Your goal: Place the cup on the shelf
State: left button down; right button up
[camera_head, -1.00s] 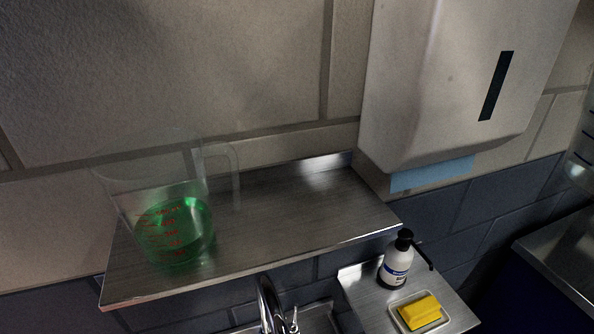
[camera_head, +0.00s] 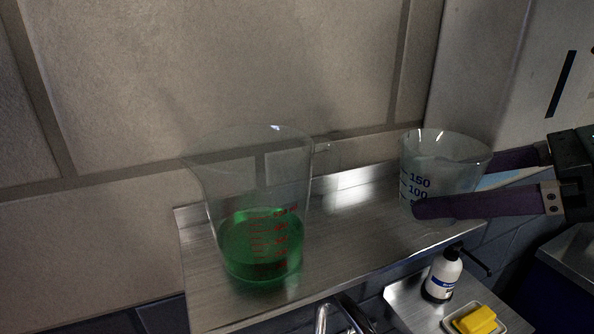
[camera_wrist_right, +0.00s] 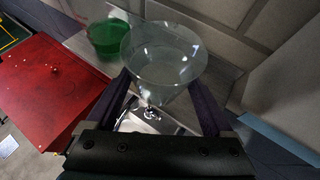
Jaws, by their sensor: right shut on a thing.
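A clear measuring cup (camera_head: 440,165) with dark markings is held between the fingers of my right gripper (camera_head: 475,190), which comes in from the right. The cup looks upright and appears over the right part of the metal shelf (camera_head: 345,235). I cannot tell whether its base touches the shelf; a finger hides the lower part. In the right wrist view the cup (camera_wrist_right: 165,60) sits between both fingers (camera_wrist_right: 165,95) and looks empty. My left gripper is not in view.
A larger clear jug (camera_head: 262,215) with green liquid and red markings stands on the shelf's left part. A dispenser (camera_head: 500,70) hangs at right. A soap bottle (camera_head: 443,275) and yellow sponge (camera_head: 475,321) sit below. A red cabinet (camera_wrist_right: 50,90) shows in the wrist view.

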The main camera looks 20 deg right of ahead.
aim_at(374, 227)
jog(key=x, duration=0.2)
jog(key=p+x, duration=0.1)
jog(key=x, duration=0.1)
jog(key=shift+w+r, duration=0.1)
jog(key=shift+r, duration=0.1)
jog(key=p+x, duration=0.1)
jog(key=x, duration=0.3)
jog(key=shift+f, duration=0.2)
jog(key=shift+a+f, duration=0.1)
jog(key=shift+f, duration=0.1)
jog(key=shift+f, duration=0.2)
jog(key=o, duration=1.2)
jog(key=shift+r, duration=0.1)
